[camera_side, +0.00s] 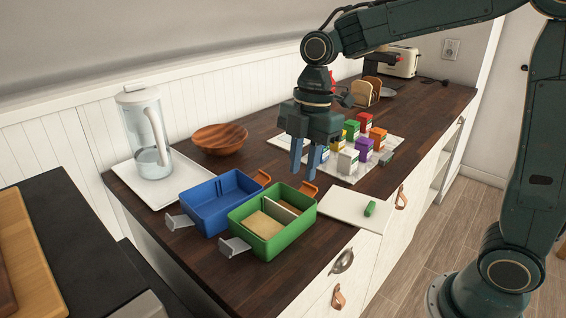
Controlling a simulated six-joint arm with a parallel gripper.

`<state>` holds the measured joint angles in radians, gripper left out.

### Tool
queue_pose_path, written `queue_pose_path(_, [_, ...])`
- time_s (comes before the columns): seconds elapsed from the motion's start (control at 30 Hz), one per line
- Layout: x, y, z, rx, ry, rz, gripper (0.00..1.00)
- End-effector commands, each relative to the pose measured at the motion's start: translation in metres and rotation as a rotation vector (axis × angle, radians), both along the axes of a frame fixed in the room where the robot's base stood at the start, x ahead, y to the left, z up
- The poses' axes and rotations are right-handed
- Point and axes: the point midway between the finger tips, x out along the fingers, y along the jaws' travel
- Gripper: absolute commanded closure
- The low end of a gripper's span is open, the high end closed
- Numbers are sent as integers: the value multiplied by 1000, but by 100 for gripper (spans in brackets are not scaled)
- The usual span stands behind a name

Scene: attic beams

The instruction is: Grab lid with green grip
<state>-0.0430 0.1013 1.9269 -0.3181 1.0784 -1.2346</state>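The lid with the green grip is a flat white square (345,208) lying at the counter's front edge, right of the green box. Its green grip (370,209) stands near its right side. My gripper (304,174) points down with its two blue fingers apart and nothing seen between them. It is above and to the left of the lid, behind the green box, clear of the grip.
The open green box (247,207) with a divider and the open blue box (191,207) stand left of the lid. Several coloured small boxes (351,128) stand on a white tray behind. A wooden bowl (220,143) and a glass pitcher (137,138) are at the back left.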

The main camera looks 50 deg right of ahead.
Motion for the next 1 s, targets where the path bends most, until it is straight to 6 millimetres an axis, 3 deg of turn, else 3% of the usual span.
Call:
queue_pose_path(0.27, [-22,-7,16,-2,-38,-187,76])
queue_pose_path(0.6, [-81,-27,40,36,-128,-682,76])
queue_pose_path(1.0, [-151,-52,40,175,-231,-1275,76])
